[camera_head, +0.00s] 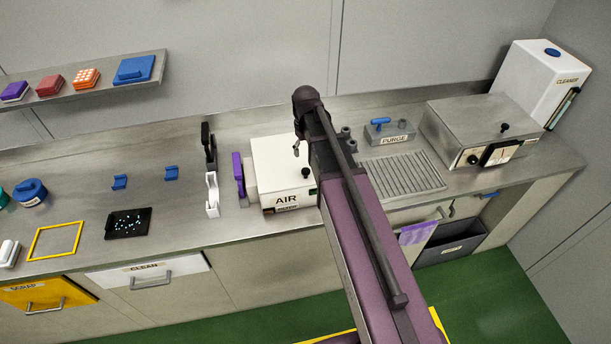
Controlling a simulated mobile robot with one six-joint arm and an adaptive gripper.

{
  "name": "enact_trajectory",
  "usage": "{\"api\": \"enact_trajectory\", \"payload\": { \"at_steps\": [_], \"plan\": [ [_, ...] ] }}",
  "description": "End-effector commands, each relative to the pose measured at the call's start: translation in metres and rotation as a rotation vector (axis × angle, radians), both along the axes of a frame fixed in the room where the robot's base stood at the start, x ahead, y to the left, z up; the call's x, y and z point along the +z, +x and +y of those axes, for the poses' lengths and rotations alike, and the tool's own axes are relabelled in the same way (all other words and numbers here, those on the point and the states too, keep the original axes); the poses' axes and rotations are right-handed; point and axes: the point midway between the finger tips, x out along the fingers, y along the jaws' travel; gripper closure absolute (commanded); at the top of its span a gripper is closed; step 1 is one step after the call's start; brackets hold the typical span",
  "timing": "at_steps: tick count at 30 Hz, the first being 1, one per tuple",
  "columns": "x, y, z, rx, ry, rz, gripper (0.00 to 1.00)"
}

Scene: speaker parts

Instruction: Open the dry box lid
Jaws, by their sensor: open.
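No label reading dry box is legible. A white box marked AIR (280,170) stands mid-counter, with a black knob (305,174) on its flat top; its right side is hidden behind my arm. A steel box (470,125) stands further right, with a black knob (505,128) on its closed-looking top and a dial and black handle on its front. I cannot tell which is the dry box. My gripper (299,150) hangs at the arm's end, in front of the white box's back part in this view, apart from the knob. It is small and dark, open, and holds nothing that I can see.
A PURGE block (390,133) with a blue handle and a ribbed drain plate (400,176) lie between the boxes. A purple-and-grey piece (240,175) and upright black and white holders (210,170) stand left. A white CLEANER container (540,83) stands far right.

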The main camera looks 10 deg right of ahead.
Motion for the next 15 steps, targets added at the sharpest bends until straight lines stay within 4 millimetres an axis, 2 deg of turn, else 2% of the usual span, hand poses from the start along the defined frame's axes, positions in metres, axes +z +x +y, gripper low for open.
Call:
{"api": "enact_trajectory", "payload": {
  "at_steps": [1, 15],
  "plan": [
    [-0.008, 0.000, 0.000, 0.000, 0.000, 0.000, 0.22],
    [-0.045, 0.000, -0.001, -0.001, 0.000, 0.000, 0.22]
  ]
}}
